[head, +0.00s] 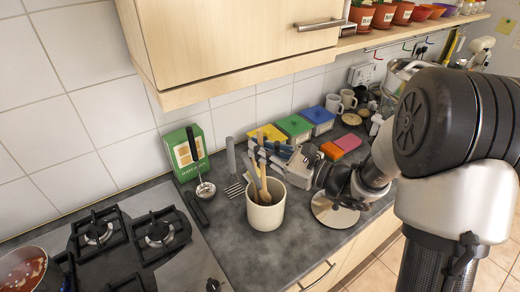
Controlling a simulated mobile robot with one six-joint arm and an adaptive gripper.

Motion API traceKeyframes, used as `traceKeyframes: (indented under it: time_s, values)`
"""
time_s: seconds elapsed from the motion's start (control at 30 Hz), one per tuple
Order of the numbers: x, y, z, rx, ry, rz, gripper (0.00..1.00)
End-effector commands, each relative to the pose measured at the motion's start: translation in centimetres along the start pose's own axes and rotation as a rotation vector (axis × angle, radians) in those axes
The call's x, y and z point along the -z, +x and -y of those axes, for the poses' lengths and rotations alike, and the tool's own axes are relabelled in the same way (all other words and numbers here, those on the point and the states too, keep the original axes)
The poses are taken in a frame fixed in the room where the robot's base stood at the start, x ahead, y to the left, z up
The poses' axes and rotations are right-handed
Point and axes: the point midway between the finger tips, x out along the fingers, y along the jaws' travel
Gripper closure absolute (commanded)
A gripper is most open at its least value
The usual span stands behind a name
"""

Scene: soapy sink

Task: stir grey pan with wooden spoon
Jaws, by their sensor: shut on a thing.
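The grey pan (22,272) sits at the lower left on the hob, cut off by the picture's edge, with chunky red food inside. A cream crock (265,213) stands on the dark worktop and holds wooden utensils. The wooden spoon (264,178) stands upright in the crock, its upper end at my gripper. My gripper (264,160) is just above the crock's rim, reaching in from the right, and is shut on the wooden spoon. The lower ends of the utensils are hidden inside the crock.
A green box (188,152), a ladle (204,187) and a spatula (235,170) are left of the crock. Colourful tubs (296,128) line the wall behind. A round metal disc (334,212) lies to the right. A wooden cupboard (235,40) hangs above. The black hob grates (130,240) are clear.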

Motion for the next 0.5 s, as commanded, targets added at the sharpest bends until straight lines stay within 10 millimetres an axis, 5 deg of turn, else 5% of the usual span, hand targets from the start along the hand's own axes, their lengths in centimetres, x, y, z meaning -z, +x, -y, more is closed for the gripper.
traceKeyframes:
  time_s: [0.5]
  values:
    - [-1.7,0.0,0.2,0.0,-0.001,0.0,1.0]
